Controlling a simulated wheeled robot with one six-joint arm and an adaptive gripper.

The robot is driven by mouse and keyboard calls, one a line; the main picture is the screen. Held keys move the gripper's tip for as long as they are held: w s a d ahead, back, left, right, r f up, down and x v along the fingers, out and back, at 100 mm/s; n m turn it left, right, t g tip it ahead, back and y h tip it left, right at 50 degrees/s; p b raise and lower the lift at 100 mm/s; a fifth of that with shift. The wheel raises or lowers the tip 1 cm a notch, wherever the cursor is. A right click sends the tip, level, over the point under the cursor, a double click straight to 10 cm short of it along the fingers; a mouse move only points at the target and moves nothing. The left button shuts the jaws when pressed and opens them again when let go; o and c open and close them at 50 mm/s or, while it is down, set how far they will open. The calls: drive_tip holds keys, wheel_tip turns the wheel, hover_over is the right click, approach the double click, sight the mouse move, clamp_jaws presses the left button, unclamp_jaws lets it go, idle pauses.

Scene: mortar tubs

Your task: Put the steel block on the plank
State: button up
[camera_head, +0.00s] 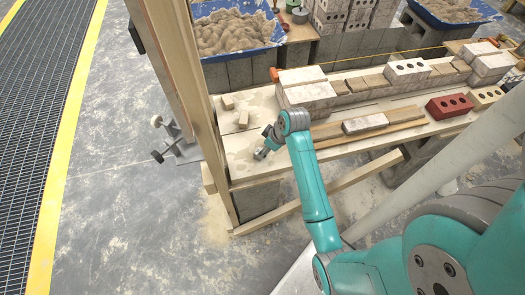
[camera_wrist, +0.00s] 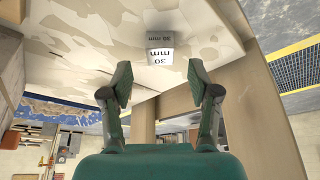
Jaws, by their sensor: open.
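My gripper (camera_wrist: 160,84) is open, with a finger either side of the empty gap. In the head view my gripper (camera_head: 264,151) is low over the left end of the bench; I cannot make out the block clearly there. The wooden plank (camera_head: 410,116) lies along the bench to the right of my gripper, with a pale brick (camera_head: 365,123) on it.
A red brick (camera_head: 449,106) stands right of the plank. A wooden post (camera_head: 180,70) rises at the bench's left end. A blue mortar tub (camera_head: 234,31) stands behind.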

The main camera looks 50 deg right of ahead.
drive_tip(key=v, duration=0.7)
drive_tip(key=s+a+f+m+t+h, duration=0.1)
drive_tip(key=s+a+f+t, duration=0.15)
drive_tip(key=s+a, duration=0.45)
drive_tip(key=s+a+f+m+t+h, duration=0.15)
drive_tip(key=s+a+f, duration=0.25)
drive_tip(key=a, duration=0.4)
drive_tip(key=s+a+r+t+y, duration=0.1)
drive_tip(key=s+a+r+t, duration=0.2)
drive_tip(key=s+r, duration=0.5)
drive_tip(key=s+a+r+t, duration=0.3)
drive_tip(key=s+a+r, duration=0.1)
drive_tip(key=s+r, duration=0.4)
drive_tip(key=shift+s+a+r+y, duration=0.25)
drive_tip(key=shift+s+r+y, duration=0.05)
drive_tip(key=shift+y, duration=0.05)
